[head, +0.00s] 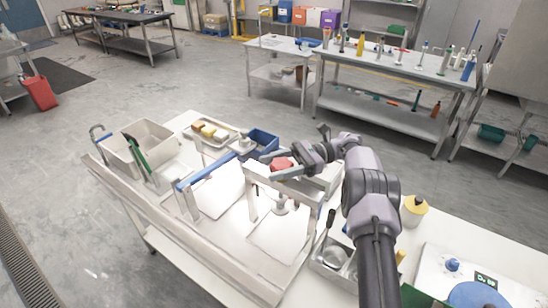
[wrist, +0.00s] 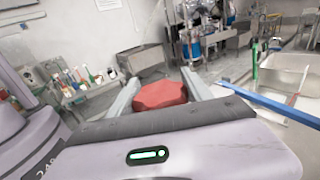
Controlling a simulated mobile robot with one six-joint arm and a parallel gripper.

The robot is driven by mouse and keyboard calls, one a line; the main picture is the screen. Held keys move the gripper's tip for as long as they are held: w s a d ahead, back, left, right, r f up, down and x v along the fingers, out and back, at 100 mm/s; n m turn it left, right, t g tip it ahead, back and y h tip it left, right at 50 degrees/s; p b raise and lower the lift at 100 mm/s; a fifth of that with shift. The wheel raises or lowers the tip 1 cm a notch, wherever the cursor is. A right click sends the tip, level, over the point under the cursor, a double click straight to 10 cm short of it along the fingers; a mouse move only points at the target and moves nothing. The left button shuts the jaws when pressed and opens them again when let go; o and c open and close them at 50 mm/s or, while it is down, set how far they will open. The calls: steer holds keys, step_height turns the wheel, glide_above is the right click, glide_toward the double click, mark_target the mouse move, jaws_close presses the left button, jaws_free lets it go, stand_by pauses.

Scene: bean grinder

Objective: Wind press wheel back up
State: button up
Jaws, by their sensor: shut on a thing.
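The red press wheel (head: 281,164) sits on top of the white press frame (head: 262,176) in the head view. In the wrist view the red wheel (wrist: 159,95) lies between the two grey fingers. My gripper (head: 274,165) reaches in from the right and is shut on the wheel; the fingers (wrist: 160,90) lie along its two sides. Below the frame, a grey press part (head: 281,207) hangs above a white plate. The wheel's underside is hidden in both views.
A blue-handled frame (head: 205,172) stands just left of the press. A blue bin (head: 263,140) and a tray with yellow blocks (head: 212,131) lie behind. A metal container with utensils (head: 334,257) and a yellow-topped jar (head: 414,205) stand to the right.

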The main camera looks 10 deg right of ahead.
mark_target(274, 165)
stand_by(0.3)
steer(key=o, duration=1.4)
steer(key=shift+c, duration=0.2)
steer(key=shift+r, duration=0.1)
step_height(274, 165, up, 5)
steer(key=p, duration=0.5)
steer(key=s+p, duration=0.1)
steer(key=s, duration=1.5)
steer(key=shift+d+p, duration=0.3)
steer(key=shift+p, duration=0.05)
